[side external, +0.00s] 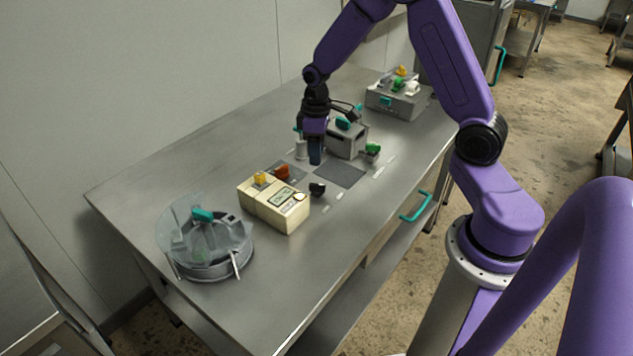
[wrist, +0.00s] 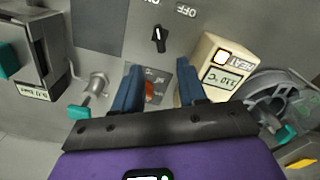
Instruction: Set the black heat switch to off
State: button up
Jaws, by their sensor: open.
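The black heat switch (side external: 317,188) sits on the table just right of the cream heat box (side external: 273,207). In the wrist view the black switch (wrist: 159,40) is ahead of my fingertips, its white mark pointing up toward the partly cut-off "ON" label (wrist: 152,2). The "OFF" label (wrist: 186,11) is to its upper right. The cream box (wrist: 218,68) reads "HEAT" and a temperature. My gripper (wrist: 159,67) is open, its two blue fingers apart with nothing held. In the side view my gripper (side external: 316,157) points down behind the switch, apart from it.
An orange-red part (wrist: 151,88) on a grey plate shows between my fingers. A grey box (side external: 347,138) with a teal handle stands close behind my gripper. A round vessel with a clear lid (side external: 205,240) is at front left.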

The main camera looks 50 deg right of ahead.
aim_at(316, 184)
notch_tip(316, 184, down, 11)
jog(key=shift+r, duration=0.15)
dwell(0.4)
grip_shut()
